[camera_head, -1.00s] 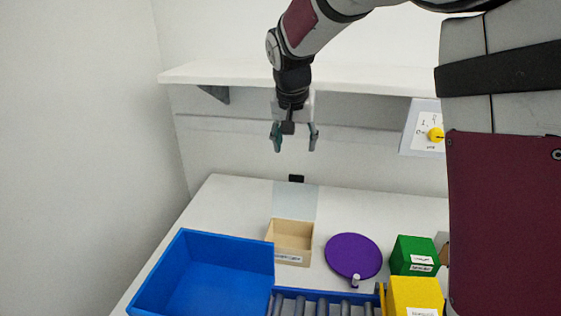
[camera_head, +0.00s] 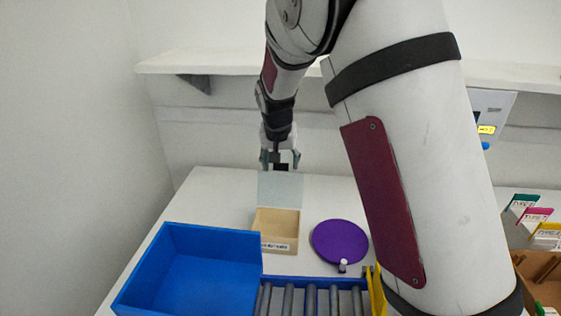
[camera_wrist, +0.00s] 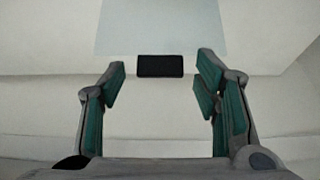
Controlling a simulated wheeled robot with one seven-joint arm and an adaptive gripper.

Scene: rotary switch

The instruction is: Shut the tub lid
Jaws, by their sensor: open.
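The tub is a small open beige box (camera_head: 276,226) with a label on its front, on the white table. Its pale translucent lid (camera_head: 281,188) stands raised at the tub's back edge, and it also shows at the top of the wrist view (camera_wrist: 160,27). A black tab (camera_wrist: 160,66) sits at the lid's free edge. My gripper (camera_head: 281,162) is open and empty, pointing down by the lid's top edge. In the wrist view the tab appears between my spread fingertips (camera_wrist: 161,72); I cannot tell whether anything touches.
A blue bin (camera_head: 190,275) stands left of the tub, a purple disc (camera_head: 340,241) right, and a roller track (camera_head: 312,298) in front. A wall shelf (camera_head: 210,62) runs behind. My arm covers much of the right side. Coloured labelled tabs (camera_head: 537,214) show at far right.

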